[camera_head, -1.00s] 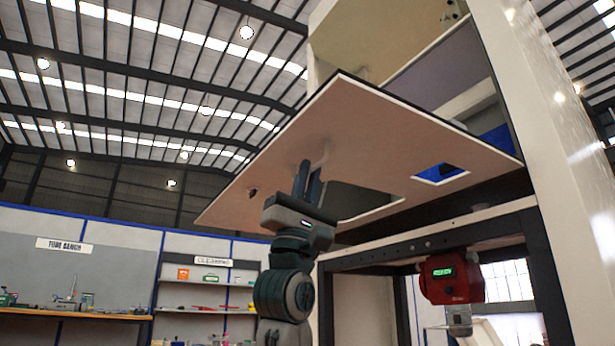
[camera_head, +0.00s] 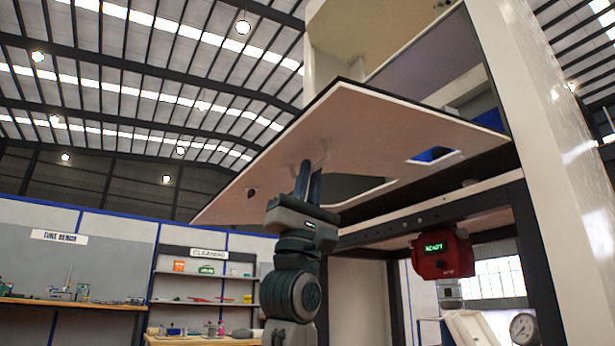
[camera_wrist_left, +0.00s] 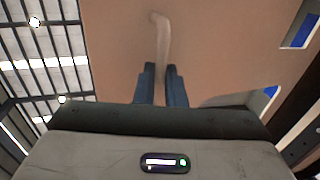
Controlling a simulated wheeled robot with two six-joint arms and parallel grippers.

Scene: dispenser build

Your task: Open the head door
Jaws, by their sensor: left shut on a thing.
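The head door (camera_head: 370,135) is a large pale panel with a dark edge and cut-outs. It stands swung out from the white cabinet (camera_head: 535,150), its outer face tilted downward above my arm. My left gripper (camera_head: 308,170) is under the door, fingers pointing up. In the left wrist view the door (camera_wrist_left: 220,50) fills most of the picture, and the left gripper (camera_wrist_left: 161,72) is shut on the pale bar handle (camera_wrist_left: 161,40) on its face. The cabinet's upper interior shows behind the door. My right gripper is not in view.
A red device (camera_head: 443,257) with a green display hangs under the cabinet's dark frame (camera_head: 430,215). A gauge (camera_head: 523,328) is at the lower right. Shelves (camera_head: 205,300) and a workbench (camera_head: 75,303) stand farther back on the left.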

